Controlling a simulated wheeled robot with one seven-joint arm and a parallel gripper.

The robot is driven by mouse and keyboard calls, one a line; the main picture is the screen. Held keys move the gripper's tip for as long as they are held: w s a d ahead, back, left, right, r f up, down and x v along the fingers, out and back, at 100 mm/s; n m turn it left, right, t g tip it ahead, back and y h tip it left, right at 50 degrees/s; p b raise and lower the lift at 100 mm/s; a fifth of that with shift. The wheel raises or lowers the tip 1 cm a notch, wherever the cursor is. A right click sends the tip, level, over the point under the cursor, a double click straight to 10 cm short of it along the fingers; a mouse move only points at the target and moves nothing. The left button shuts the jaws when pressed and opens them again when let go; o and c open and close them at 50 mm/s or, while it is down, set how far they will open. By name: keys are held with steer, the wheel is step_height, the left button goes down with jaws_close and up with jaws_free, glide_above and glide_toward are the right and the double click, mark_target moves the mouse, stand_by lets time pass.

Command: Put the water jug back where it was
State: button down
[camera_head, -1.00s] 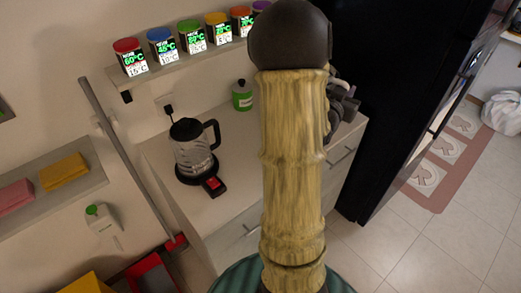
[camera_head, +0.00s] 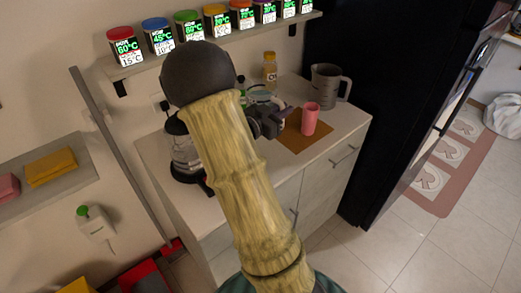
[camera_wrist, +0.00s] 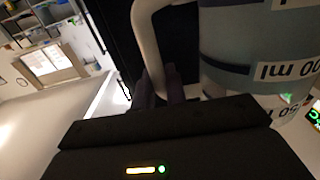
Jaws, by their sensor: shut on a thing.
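A translucent blue-grey jug (camera_wrist: 240,45) with "ml" markings fills the upper right of the wrist view. My gripper (camera_wrist: 158,88) is shut on its pale handle (camera_wrist: 147,35). In the head view my gripper (camera_head: 270,122) is above the counter, left of the pink cup, and a pale rounded part of what seems to be the held jug (camera_head: 262,98) shows just behind it. My arm hides the rest. I cannot tell whether the jug touches the counter.
A grey jug (camera_head: 325,86), a yellow-capped bottle (camera_head: 270,68) and a pink cup (camera_head: 310,118) on a brown mat (camera_head: 297,140) stand on the counter (camera_head: 240,178). The kettle (camera_head: 184,152) is at left. A shelf of spice dispensers (camera_head: 160,38) hangs above.

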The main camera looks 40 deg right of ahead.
steer(key=shift+a, duration=0.1)
steer(key=shift+f, duration=2.9)
steer(key=shift+f, duration=0.5)
step_height(320, 180, down, 3)
steer(key=shift+r, duration=0.15)
steer(key=c, duration=1.8)
jaws_free()
steer(key=shift+f, duration=0.2)
steer(key=o, duration=0.4)
steer(key=shift+s, duration=0.1)
steer(key=shift+c, duration=0.2)
